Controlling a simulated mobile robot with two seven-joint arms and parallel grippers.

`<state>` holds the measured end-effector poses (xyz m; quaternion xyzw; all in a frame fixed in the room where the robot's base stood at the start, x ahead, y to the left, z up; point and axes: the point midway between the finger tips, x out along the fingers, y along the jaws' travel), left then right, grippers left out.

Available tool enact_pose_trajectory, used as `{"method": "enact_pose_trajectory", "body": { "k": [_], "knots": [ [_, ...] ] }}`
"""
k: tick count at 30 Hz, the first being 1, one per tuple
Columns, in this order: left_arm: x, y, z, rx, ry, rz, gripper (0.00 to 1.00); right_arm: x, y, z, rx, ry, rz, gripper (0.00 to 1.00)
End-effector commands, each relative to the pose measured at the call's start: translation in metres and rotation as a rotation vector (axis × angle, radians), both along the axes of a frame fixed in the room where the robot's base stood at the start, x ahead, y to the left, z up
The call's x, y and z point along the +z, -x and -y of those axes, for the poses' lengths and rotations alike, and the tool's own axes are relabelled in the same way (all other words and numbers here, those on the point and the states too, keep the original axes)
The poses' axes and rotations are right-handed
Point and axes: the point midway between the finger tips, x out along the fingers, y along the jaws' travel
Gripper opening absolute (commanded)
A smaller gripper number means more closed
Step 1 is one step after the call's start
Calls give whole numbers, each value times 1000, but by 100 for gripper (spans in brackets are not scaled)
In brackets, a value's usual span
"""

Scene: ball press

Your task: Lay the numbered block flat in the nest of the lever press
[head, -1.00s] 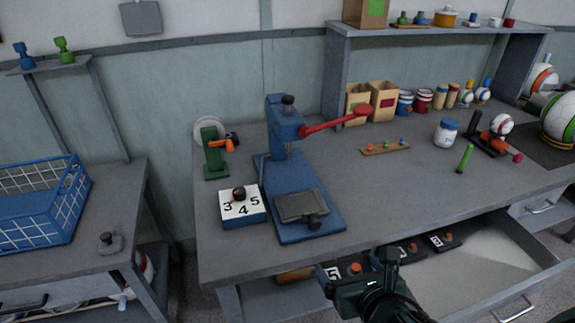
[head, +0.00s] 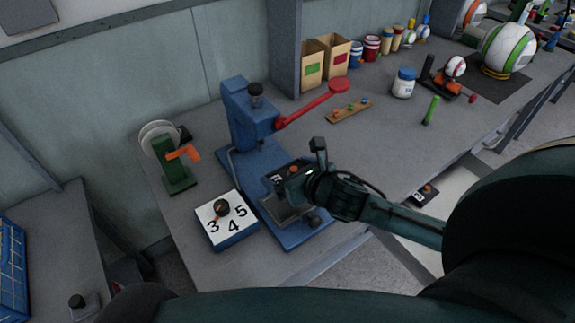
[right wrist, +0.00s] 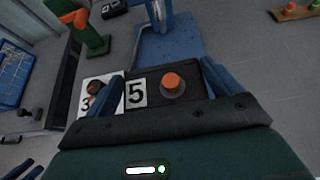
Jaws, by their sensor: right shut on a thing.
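The numbered block (head: 277,178) is dark, with an orange knob and a white label that reads 5 in the right wrist view (right wrist: 150,88). My right gripper (head: 293,175) is shut on it, with a blue finger at each end in the wrist view. The block is over the back part of the grey nest (head: 291,212) on the blue lever press (head: 250,130). I cannot tell whether it touches the nest. The gripper hides part of both. Two blue strips at the wrist view's bottom left may be my left gripper (right wrist: 24,170); its state is unclear.
A white-topped box marked 3, 4, 5 (head: 239,230) with a dark knob stands left of the press. A green stand with an orange clamp (head: 175,165) is behind it. The red press lever (head: 310,105) reaches right.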

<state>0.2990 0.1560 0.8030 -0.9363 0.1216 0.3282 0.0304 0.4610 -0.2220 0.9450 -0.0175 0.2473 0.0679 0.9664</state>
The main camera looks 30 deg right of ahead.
Motion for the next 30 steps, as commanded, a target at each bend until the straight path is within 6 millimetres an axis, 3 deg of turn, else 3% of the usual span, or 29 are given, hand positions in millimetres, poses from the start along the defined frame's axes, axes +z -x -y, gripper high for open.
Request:
{"method": "enact_pose_trajectory", "body": {
  "k": [8,12,19,30],
  "knots": [
    [-2,3,0,0,0,-6,33,-1,1,0,-1,0,0,65],
    [6,3,0,-2,-1,-7,33,4,0,0,-1,3,-1,65],
    [-10,3,0,-1,4,-3,33,-22,1,0,-2,1,-3,65],
    [-10,1,5,-1,22,24,33,-52,1,-1,-2,0,-1,65]
  ]
}}
